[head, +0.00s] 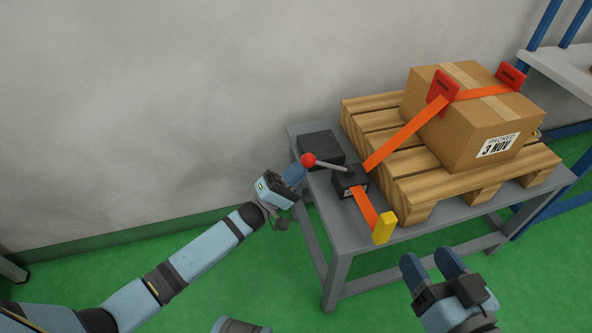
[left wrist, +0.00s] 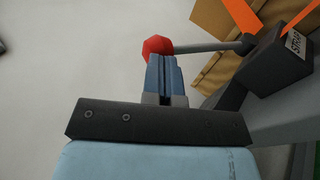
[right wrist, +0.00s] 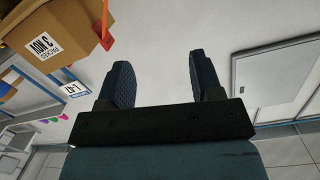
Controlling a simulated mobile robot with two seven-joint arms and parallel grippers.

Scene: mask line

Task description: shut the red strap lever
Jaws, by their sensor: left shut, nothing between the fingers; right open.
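The strap lever is a grey rod with a red ball knob (head: 308,160), sticking out to the left from a dark ratchet block (head: 350,181) on the grey table. An orange strap (head: 408,133) runs from the block up over the box. My left gripper (head: 296,174) is shut and empty, its fingertips right by the knob. In the left wrist view the red knob (left wrist: 158,47) shows just beyond the fingertips; I cannot tell if they touch. My right gripper (head: 434,263) is open and empty, in front of the table; its fingers (right wrist: 157,85) stand apart in the right wrist view.
A cardboard box (head: 470,130) with red corner guards sits on a wooden pallet (head: 385,150) on the grey table (head: 345,235). A yellow block (head: 385,227) hangs at the strap's end by the front edge. A dark box (head: 321,148) stands behind the lever. A blue-framed shelf is at right.

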